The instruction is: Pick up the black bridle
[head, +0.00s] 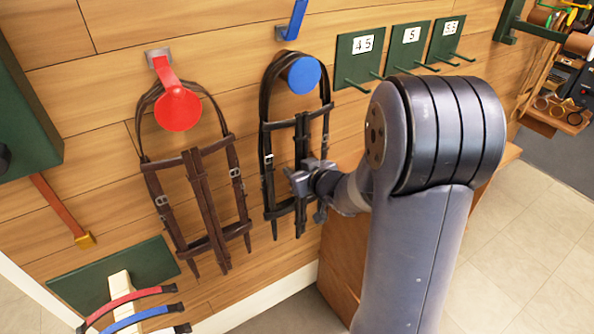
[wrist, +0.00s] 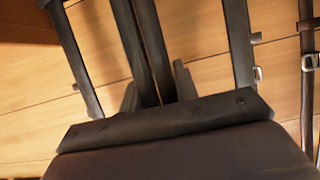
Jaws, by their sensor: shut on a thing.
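The black bridle (head: 266,148) hangs against the wooden wall from a round blue-faced hook (head: 303,75) in the head view. My gripper (head: 303,178) is at the lower middle of the bridle, shut on its central straps. In the wrist view the central black straps (wrist: 146,35) run down between my two grey fingers (wrist: 156,92). Side straps with metal buckles show on both sides there. The exact contact at the fingertips is partly hidden by my gripper's dark body.
A brown bridle (head: 200,200) hangs from a red hook (head: 178,108) just left of the black one. Green numbered plates with pegs (head: 361,58) are on the wall at right. A wooden box (head: 345,262) stands below. A green rack with coloured bands (head: 130,310) is at lower left.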

